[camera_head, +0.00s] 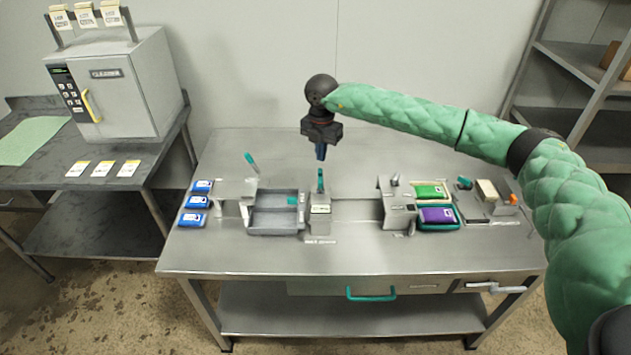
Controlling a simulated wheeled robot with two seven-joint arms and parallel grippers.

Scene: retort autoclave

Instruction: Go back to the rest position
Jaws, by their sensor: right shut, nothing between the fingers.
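My right arm, in a green quilted sleeve, comes in from the right and reaches over the steel table (260,258). My right gripper (321,155) hangs pointing down above the middle of the table, with its fingers together and nothing seen between them. It is above and behind a small grey stand (320,215) that has a teal-handled item (320,181) upright in it. I cannot tell the exact gap between fingertips and handle. My left gripper is not in view.
A grey divided tray (275,228) and several blue packs (197,202) lie on the left. Green (428,191) and purple (437,215) packs lie right of centre. An autoclave (118,88) stands on the left bench. A shelf rack (575,62) is at right. The table's front strip is clear.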

